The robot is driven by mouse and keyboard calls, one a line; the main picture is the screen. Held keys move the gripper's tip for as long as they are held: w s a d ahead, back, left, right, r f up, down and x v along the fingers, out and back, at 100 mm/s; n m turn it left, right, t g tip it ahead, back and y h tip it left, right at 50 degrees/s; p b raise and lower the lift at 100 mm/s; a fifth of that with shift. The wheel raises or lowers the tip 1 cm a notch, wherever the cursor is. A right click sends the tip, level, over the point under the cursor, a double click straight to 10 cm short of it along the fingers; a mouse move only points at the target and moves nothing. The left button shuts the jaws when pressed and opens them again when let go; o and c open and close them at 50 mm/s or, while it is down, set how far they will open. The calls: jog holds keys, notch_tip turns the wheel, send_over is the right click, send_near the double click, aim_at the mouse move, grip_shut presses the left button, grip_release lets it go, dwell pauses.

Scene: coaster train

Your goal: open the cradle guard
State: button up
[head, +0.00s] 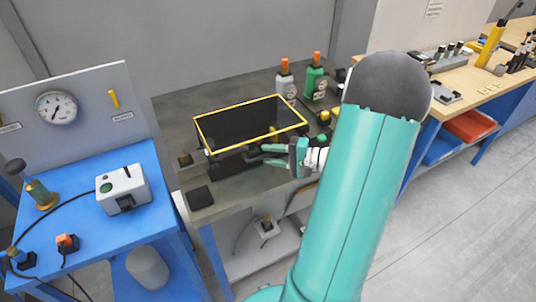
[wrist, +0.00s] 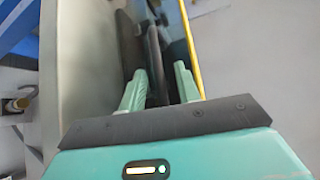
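The cradle guard (head: 225,128) is a dark see-through cover with yellow edges. It sits over a dark fixture on the grey bench in the head view. Its yellow edge (wrist: 191,45) also shows in the wrist view. My gripper (head: 263,154) is at the guard's front side, towards its right. In the wrist view my gripper (wrist: 161,70) has its two teal fingers apart, with a dark bar (wrist: 154,50) running between them. There looks to be a gap beside the bar, so I see no firm hold.
A green bottle (head: 315,82) and a grey bottle (head: 286,85), both with orange caps, stand behind the guard. A blue bench (head: 150,215) with a gauge (head: 56,107) and a white box (head: 123,189) is at left. A wooden bench (head: 468,82) is at right. Grey floor is clear there.

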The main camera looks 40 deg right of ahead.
jog(key=shift+w+a+f, duration=0.1)
jog(key=shift+w+a, duration=0.25)
jog(key=shift+w, duration=0.2)
jog(key=shift+c, duration=0.2)
grip_shut()
